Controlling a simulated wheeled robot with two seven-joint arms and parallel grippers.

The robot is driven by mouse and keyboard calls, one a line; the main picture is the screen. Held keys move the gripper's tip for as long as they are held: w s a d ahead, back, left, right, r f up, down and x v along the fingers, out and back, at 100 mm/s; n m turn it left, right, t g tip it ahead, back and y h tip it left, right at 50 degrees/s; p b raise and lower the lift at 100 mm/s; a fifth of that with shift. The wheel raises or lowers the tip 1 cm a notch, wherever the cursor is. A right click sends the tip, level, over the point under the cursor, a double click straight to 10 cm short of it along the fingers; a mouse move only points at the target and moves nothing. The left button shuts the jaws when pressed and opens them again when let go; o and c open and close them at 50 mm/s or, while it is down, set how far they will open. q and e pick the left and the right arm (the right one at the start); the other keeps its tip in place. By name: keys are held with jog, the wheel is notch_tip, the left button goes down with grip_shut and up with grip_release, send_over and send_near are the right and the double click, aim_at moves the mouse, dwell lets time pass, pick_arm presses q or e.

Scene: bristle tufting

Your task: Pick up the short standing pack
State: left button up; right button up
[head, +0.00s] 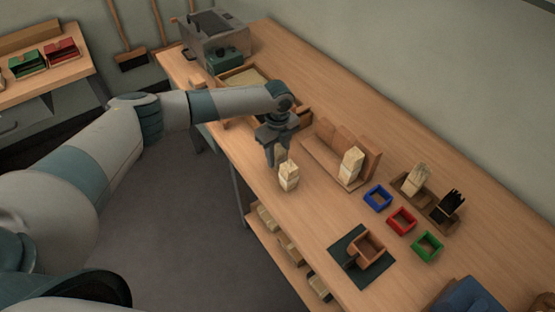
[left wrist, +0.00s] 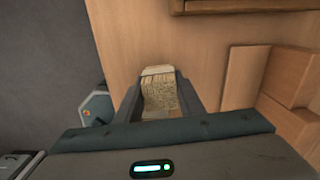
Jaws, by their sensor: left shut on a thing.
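A short pale bristle pack (head: 288,176) is upright near the table's front edge, below my left gripper (head: 279,160). The left wrist view shows the pack (left wrist: 160,95) between the two fingers of my left gripper (left wrist: 160,108), which are shut on it. A light band runs around the pack. I cannot tell whether its base touches the table. Another pale pack (head: 351,163) stands in the stepped wooden rack (head: 328,150) to the right. My right gripper is not in view.
Blue (head: 377,198), red (head: 401,221) and green (head: 427,246) trays stand right of the rack. A wooden holder (head: 440,212) with pale and black bristles is behind them. A brown block fixture (head: 368,247) sits on a dark mat. Bare table lies between the pack and the mat.

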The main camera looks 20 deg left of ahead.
aim_at(277, 152)
pick_arm(q)
notch_tip(277, 152, up, 8)
jog(key=shift+r+b, duration=0.1)
jog(key=shift+b, duration=1)
jog(key=shift+s+d+r+n, duration=0.1)
jog(key=shift+s+r+n, duration=0.45)
jog(key=shift+n, duration=0.35)
jog(key=s+r+n, duration=0.4)
jog(key=s+n, duration=0.5)
jog(key=n, duration=0.2)
jog(key=s+a+r+n+b, duration=0.1)
jog(key=s+r+n, duration=0.3)
jog(key=s+n, duration=0.6)
jog(key=shift+s+a+r+n, duration=0.3)
jog(key=shift+r+n, duration=0.1)
jog(key=shift+n, duration=0.6)
jog(key=shift+w+d, duration=0.1)
jog(key=shift+d, duration=0.1)
